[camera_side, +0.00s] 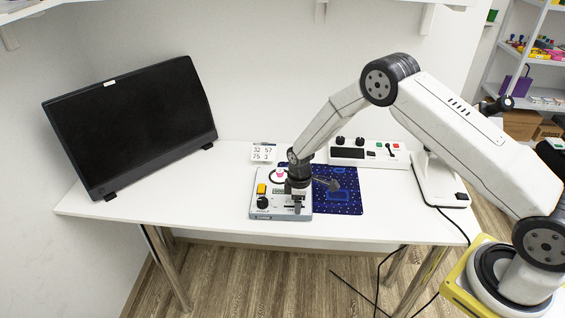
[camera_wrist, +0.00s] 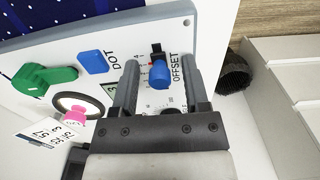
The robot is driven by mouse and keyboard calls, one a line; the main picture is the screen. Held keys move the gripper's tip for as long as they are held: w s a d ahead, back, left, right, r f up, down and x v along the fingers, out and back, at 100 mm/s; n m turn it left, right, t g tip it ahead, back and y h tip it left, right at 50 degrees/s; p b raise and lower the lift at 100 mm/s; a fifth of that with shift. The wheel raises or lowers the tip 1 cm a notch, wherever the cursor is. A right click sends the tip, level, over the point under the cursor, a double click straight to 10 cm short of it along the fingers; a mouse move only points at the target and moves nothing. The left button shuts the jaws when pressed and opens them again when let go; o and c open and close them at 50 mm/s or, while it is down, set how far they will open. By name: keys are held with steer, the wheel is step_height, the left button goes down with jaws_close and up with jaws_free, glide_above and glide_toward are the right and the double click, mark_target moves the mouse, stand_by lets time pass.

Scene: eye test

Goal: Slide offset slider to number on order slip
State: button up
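The offset slider (camera_wrist: 160,73) is a blue knob in a dark slot beside the printed word OFFSET, with small scale numbers next to it in the wrist view. My gripper (camera_wrist: 160,62) is open, with one finger on each side of the blue knob and a gap on both sides. In the side view my gripper (camera_side: 298,194) is low over the right part of the control panel (camera_side: 275,213) and hides the slider. The order slip (camera_side: 263,153) stands behind the panel and seems to read 32, 57, 75 and 3. It also shows in the wrist view (camera_wrist: 45,140).
A pink knob (camera_wrist: 77,116), a green knob (camera_wrist: 45,79) and a blue DOT button (camera_wrist: 92,62) sit near my gripper on the panel. A blue mat (camera_side: 345,197) and a second control box (camera_side: 365,153) lie to the right. A black monitor (camera_side: 130,125) stands left.

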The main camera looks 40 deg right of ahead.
steer(key=shift+r, duration=0.1)
stand_by(0.4)
steer(key=shift+r, duration=2.95)
steer(key=shift+s+r, duration=0.15)
steer(key=shift+r, duration=0.3)
steer(key=s+r+m+t, duration=0.1)
steer(key=s+r+m, duration=0.3)
steer(key=s+r, duration=0.4)
steer(key=s+r+m+t, duration=0.1)
steer(key=s+r+m, duration=0.4)
steer(key=s, duration=0.9)
step_height(320, 180, up, 3)
steer(key=shift+f+t, duration=0.15)
steer(key=shift+t, duration=0.15)
steer(key=shift+a, duration=0.1)
